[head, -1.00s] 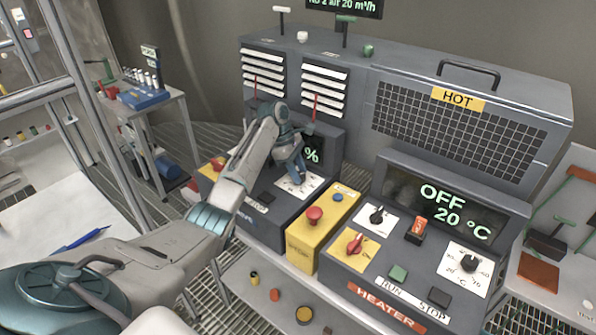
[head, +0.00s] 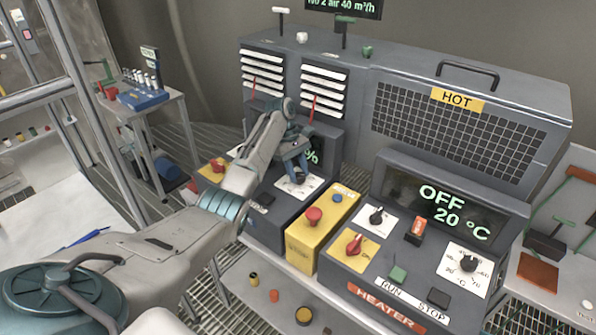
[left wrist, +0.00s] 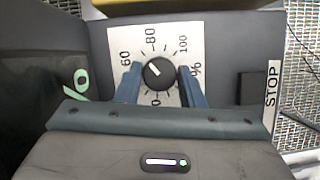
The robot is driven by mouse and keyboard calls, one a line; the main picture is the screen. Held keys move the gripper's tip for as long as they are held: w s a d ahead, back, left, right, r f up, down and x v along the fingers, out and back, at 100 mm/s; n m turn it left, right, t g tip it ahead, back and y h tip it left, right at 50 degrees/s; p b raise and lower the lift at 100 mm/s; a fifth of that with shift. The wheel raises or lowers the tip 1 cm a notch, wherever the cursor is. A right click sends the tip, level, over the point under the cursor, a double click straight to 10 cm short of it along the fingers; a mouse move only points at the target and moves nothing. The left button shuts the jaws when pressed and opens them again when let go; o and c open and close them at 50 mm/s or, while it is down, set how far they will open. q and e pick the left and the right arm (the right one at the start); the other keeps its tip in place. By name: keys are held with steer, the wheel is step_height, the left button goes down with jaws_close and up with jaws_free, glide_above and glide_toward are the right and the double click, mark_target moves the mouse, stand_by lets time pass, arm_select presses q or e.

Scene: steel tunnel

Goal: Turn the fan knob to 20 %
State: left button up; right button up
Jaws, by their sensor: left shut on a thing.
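The fan knob (left wrist: 158,72) is a round black knob on a white percent dial (left wrist: 170,45) in the left wrist view. Its white mark points to the upper left there, on the side of the 60 and 80; the exact setting is hard to read. My left gripper (left wrist: 160,87) is shut on the knob, with one blue finger on each side of it. In the head view the left gripper (head: 296,172) reaches down onto the fan panel. The fan display (head: 314,150) is mostly hidden by my arm; only "%" shows clearly. My right gripper is not in view.
A yellow box (head: 313,232) with a red button stands right of the fan panel. Beyond it is the heater panel (head: 355,262), whose display (head: 437,210) reads OFF, 20 °C. An overhead display (head: 343,5) reads air 40 m³/h. A STOP button (left wrist: 252,88) lies near the gripper.

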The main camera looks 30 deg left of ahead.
arm_select(q)
steer(key=shift+r, duration=0.15)
steer(key=o, duration=1)
